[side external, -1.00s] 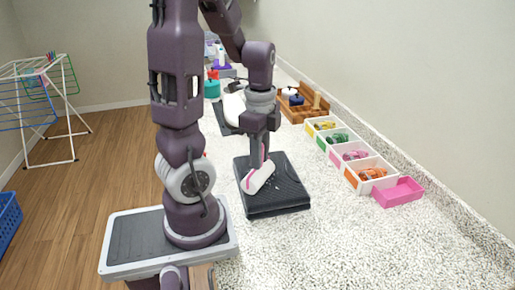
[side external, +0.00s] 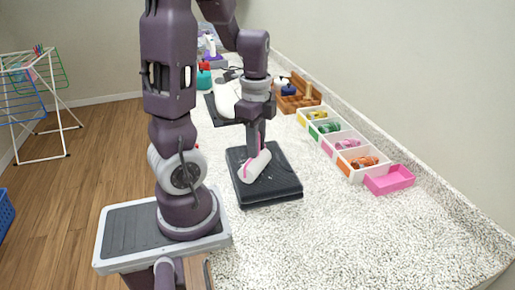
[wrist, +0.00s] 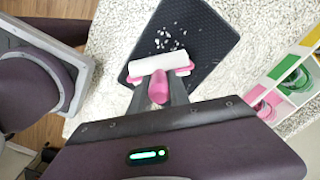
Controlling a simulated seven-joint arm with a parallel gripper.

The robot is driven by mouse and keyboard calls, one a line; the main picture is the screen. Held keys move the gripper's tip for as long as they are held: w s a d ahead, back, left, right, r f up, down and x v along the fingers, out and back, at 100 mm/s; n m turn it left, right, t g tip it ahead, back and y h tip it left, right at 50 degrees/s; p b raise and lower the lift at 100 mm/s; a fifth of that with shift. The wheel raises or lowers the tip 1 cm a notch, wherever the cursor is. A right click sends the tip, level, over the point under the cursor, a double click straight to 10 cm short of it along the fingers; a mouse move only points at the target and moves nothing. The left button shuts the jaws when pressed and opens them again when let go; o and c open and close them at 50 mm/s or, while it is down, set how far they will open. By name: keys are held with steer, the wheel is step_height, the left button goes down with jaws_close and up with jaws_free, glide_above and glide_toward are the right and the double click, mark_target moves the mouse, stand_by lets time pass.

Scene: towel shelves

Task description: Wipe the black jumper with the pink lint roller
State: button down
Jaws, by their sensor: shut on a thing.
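The black jumper (side external: 284,186) lies folded into a flat, dark rectangle on the speckled counter; it also shows in the wrist view (wrist: 205,32). Small white bits of lint (wrist: 170,40) lie on it, just beyond the roller. My gripper (side external: 257,150) is over the jumper, pointing down, shut on the pink handle (wrist: 158,88) of the lint roller. The roller's white roll (side external: 254,168) is at the jumper's surface, left of its middle; I cannot tell whether it touches. In the wrist view the roll (wrist: 158,63) lies crosswise ahead of the fingers.
Open bins (side external: 345,148) with coloured contents line the right, by the wall, ending in an empty pink tray (side external: 390,179). Behind are a wooden rack (side external: 298,100) and a white iron-like object (side external: 226,100). The counter right of the jumper is clear.

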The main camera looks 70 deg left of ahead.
steer(key=shift+w+a, duration=0.1)
steer(key=shift+a, duration=4.15)
steer(key=shift+w+a, duration=0.1)
steer(key=shift+w, duration=0.25)
steer(key=shift+w+d, duration=0.2)
steer(key=shift+s+d, duration=0.15)
steer(key=shift+d, duration=2.85)
steer(key=shift+s+d, duration=0.15)
steer(key=shift+d, duration=2.85)
steer(key=shift+d+r, duration=0.2)
step_height(320, 180, up, 8)
steer(key=shift+f, duration=0.15)
